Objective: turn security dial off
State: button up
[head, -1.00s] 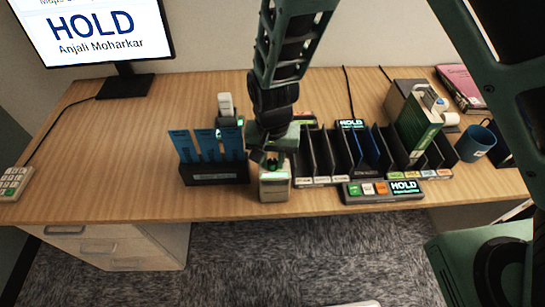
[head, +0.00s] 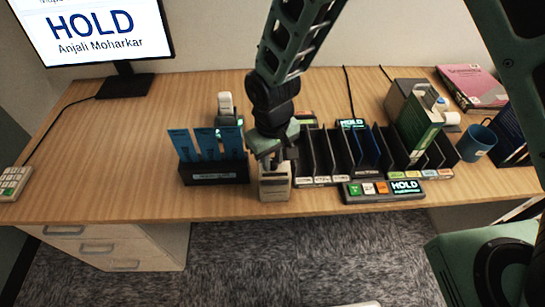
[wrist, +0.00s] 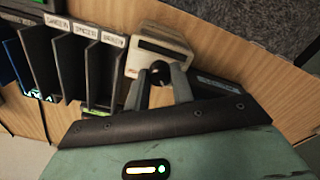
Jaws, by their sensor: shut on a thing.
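A small beige box (head: 275,186) stands at the desk's front edge, between the blue-card holder and the dark sorter slots. It also shows in the wrist view (wrist: 155,42). A dark round dial (wrist: 160,71) is on the box, between my gripper's two fingers. My gripper (head: 272,162) is directly above the box in the head view and hides its top. In the wrist view my gripper (wrist: 164,80) is shut on the dial. The dial's marking and setting cannot be read.
A dark holder with blue cards (head: 215,172) stands close on the left. Dark sorter slots (head: 340,158) stand close on the right. A button panel (head: 383,191) reads HOLD, as does the monitor (head: 95,32). A blue mug (head: 476,143) stands far right.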

aim_at(273, 160)
jog(key=shift+n, duration=1.2)
jog(key=o, duration=1)
jog(key=shift+r, duration=0.1)
notch_tip(273, 160, up, 17)
jog(key=b, duration=0.2)
jog(key=shift+r, duration=0.15)
jog(key=s+d, duration=0.5)
jog(key=s, duration=0.4)
jog(key=s+d, duration=0.5)
jog(key=s, duration=0.4)
jog(key=shift+f+m+y, duration=0.3)
jog(key=shift+f, duration=0.1)
